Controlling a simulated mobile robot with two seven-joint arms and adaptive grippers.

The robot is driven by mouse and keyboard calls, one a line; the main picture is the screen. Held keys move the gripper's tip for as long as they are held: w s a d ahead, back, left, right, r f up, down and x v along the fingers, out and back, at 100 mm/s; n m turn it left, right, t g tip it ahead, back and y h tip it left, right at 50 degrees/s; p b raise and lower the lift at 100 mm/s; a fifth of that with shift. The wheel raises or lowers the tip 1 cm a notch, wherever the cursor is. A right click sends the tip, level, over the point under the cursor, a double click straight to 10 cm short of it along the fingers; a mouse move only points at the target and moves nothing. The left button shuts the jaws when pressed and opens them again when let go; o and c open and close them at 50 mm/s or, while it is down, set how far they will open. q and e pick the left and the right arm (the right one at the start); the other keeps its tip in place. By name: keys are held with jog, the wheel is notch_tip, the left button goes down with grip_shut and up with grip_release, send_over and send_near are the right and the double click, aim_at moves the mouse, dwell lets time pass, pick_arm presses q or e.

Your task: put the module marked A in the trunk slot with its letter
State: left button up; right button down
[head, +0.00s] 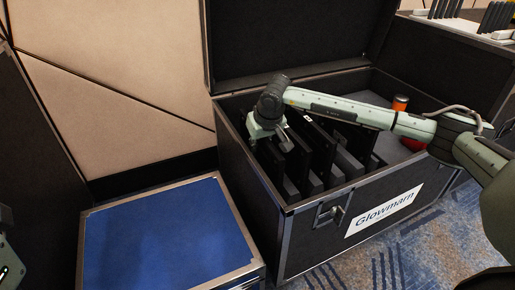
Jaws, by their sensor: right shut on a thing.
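The trunk (310,228) is an open black case with metal edges, right of centre in the head view. Several dark upright panels (320,150) stand in its slots. My right gripper (266,136) is over the left part of the trunk, pointing down, and is shut on a dark module (270,158). The module is upright among the slots; its lower part is hidden, so I cannot tell how deep it sits. I cannot read its letter or the slot letters.
A case with a flat blue top (160,235) stands left of the trunk, its top clear. The trunk's raised lid (285,40) stands behind. An orange cylinder (400,102) and a red object (413,143) are at the trunk's right end. My right arm crosses above the trunk.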

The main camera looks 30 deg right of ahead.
jog(key=c, duration=1.5)
grip_release()
jog(key=shift+o, duration=0.2)
jog(key=o, duration=0.5)
jog(key=shift+f, duration=0.1)
